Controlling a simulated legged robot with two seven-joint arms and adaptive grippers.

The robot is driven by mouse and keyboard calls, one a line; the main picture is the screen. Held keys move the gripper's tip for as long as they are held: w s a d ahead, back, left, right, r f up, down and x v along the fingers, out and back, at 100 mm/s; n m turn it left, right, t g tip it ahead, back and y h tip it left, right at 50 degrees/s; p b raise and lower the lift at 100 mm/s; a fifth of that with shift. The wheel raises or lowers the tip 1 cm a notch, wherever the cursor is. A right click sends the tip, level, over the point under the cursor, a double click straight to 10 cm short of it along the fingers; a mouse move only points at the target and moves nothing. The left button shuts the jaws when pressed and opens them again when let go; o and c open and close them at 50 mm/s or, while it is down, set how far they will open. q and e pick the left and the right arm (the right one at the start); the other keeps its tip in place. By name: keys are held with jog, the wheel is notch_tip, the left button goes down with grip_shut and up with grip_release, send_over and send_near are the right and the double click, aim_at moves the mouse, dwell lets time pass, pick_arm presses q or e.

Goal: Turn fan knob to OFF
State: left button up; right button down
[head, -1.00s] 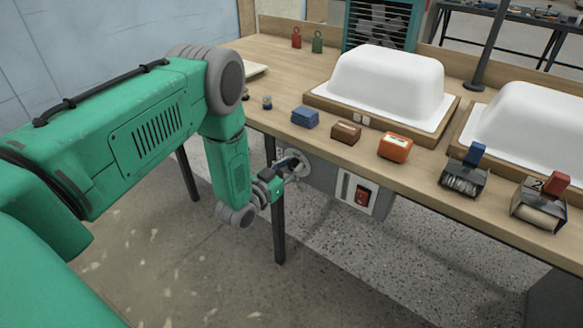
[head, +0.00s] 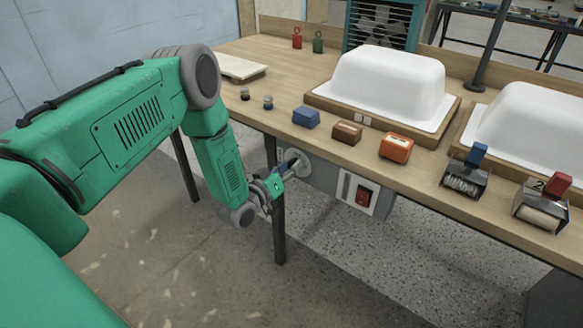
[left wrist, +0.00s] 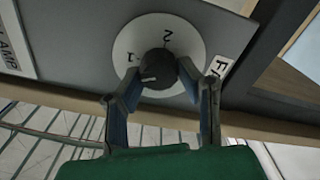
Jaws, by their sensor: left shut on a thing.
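The fan knob (left wrist: 158,70) is a dark round knob on a white dial (left wrist: 185,30) marked 1 and 2. A light mark shows at the knob's lower left in the wrist view. My left gripper (left wrist: 161,78) is shut on the knob, with one blue-grey finger at each side. The dial (head: 296,158) also shows in the head view, on the grey panel under the table's front edge, and my left gripper (head: 288,168) reaches it from the left. The OFF mark does not show. My right gripper is out of view.
A partly visible FAN label (left wrist: 219,66) and a LAMP label (left wrist: 14,40) flank the dial. A red rocker switch (head: 362,195) sits right of it. A table leg (head: 278,225) stands close to my gripper.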

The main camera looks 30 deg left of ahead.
pick_arm(q)
jog(key=shift+s+f+n+b, duration=0.15)
jog(key=shift+n+b, duration=0.6)
jog(key=shift+n, duration=1.3)
jog(key=shift+s+f+n+b, duration=0.1)
jog(key=shift+f+n+b, duration=0.4)
jog(key=shift+n, duration=1.5)
jog(key=shift+s+n+b, duration=0.1)
jog(key=shift+n+b, duration=0.85)
jog(key=shift+n, duration=1.1)
jog(key=o, duration=1.1)
jog(key=shift+o, duration=0.2)
jog(key=shift+w+a+r, duration=0.1)
jog(key=shift+w+a, duration=0.05)
jog(key=shift+r, duration=0.1)
jog(key=shift+n, duration=0.3)
